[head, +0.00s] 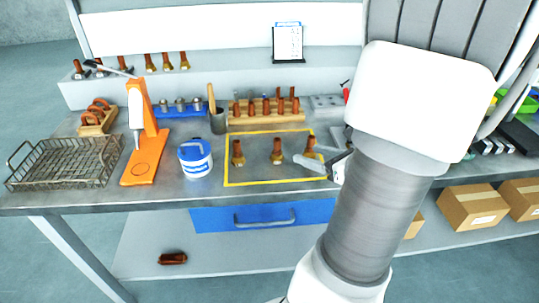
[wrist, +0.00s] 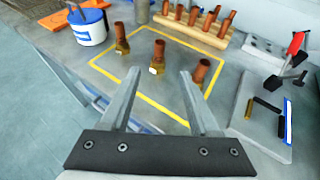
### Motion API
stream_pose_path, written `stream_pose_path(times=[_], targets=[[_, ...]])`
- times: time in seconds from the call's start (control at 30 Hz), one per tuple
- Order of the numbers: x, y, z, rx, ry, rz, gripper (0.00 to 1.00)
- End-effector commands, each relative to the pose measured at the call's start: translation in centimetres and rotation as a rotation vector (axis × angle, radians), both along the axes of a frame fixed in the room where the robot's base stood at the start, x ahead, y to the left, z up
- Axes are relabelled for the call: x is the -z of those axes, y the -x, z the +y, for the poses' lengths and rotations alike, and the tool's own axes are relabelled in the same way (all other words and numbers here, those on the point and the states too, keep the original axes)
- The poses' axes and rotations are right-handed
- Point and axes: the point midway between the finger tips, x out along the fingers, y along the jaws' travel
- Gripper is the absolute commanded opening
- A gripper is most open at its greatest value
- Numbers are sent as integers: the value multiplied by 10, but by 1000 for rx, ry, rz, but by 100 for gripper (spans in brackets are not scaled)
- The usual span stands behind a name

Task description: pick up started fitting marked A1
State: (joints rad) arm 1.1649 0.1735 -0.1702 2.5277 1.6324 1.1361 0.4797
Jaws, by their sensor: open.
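Three copper-and-brass fittings stand upright in a row inside a yellow-outlined rectangle on the bench: a left one (head: 238,153), a middle one (head: 277,152) and a right one (head: 310,148). The wrist view shows the left (wrist: 121,38), middle (wrist: 158,57) and right (wrist: 201,72) fittings, with small pale tags on some. I cannot read which is A1. My gripper (head: 322,162) is open and empty beside the right fitting, partly covering it in the head view. In the wrist view my gripper (wrist: 160,72) has the middle fitting beyond its fingertips; the right finger overlaps the right fitting's base.
A wooden rack (head: 268,124) of copper pieces stands behind the rectangle. A blue-white tub (head: 195,158), an orange press (head: 146,150) and a wire basket (head: 65,163) stand left.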

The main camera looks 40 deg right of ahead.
Motion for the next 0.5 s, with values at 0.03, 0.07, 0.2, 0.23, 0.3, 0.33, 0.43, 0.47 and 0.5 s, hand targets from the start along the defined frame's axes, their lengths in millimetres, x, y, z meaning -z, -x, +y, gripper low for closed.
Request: stream_pose_path(times=[0.03, 0.07, 0.2, 0.23, 0.3, 0.33, 0.43, 0.47, 0.5], targets=[[3, -2, -1, 7, -7, -1, 62], [4, -4, -1, 9, -8, -1, 62], [15, -28, -1, 4, -7, 0, 62], [18, -34, -1, 2, -8, 0, 62], [24, -49, 0, 2, -7, 0, 62], [26, -55, -1, 3, -7, 0, 62], [34, -75, -1, 1, -6, -1, 62], [37, -81, -1, 1, -6, 0, 62], [39, -87, -2, 4, -6, 0, 62]])
